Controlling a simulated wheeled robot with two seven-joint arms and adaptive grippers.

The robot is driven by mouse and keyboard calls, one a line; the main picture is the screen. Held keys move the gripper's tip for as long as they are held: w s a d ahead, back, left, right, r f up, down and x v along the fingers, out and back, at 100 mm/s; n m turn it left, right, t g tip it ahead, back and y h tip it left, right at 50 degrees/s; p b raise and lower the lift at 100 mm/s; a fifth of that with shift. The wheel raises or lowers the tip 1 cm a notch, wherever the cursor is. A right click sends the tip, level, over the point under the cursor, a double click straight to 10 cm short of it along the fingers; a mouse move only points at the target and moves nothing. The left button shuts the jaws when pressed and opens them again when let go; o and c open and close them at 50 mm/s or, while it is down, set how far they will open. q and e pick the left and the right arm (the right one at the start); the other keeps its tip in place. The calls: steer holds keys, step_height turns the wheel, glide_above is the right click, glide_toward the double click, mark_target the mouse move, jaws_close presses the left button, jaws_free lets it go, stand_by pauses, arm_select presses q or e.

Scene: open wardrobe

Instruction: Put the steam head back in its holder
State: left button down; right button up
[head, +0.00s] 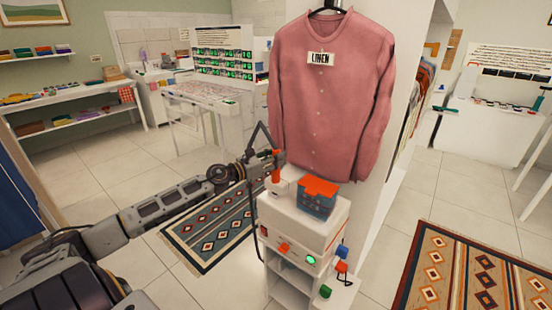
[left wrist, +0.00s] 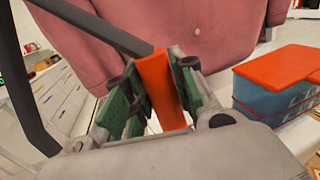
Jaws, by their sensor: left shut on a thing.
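The steam head shows as an orange piece (head: 276,174) above the left part of a white steamer unit (head: 305,228). My left gripper (head: 270,163) is shut on it. In the left wrist view the orange steam head (left wrist: 160,86) is between the green finger pads. A dark bent hose (left wrist: 95,24) runs from near its top, and in the head view the hose drops along the unit's left side. I cannot clearly make out the holder, or whether the steam head touches the unit. My right gripper is not in view.
A blue tank (head: 317,204) with an orange lid (head: 319,187) stands on the unit, right of my gripper. A pink shirt (head: 328,95) hangs close behind. Small coloured items sit on a low side shelf (head: 336,294). Patterned rugs (head: 205,232) lie on the tiled floor.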

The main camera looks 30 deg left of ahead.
arm_select(q)
steer(key=shift+f, duration=0.25)
steer(key=c, duration=1.1)
jaws_free()
steer(key=shift+f, duration=0.1)
steer(key=shift+s, duration=0.3)
steer(key=v, duration=1.1)
steer(key=shift+s+a, duration=0.2)
stand_by(1.0)
step_height(320, 180, up, 9)
steer(key=p, duration=0.8)
steer(key=shift+p, duration=0.35)
steer(key=shift+r+p, duration=0.5)
steer(key=shift+r, duration=0.05)
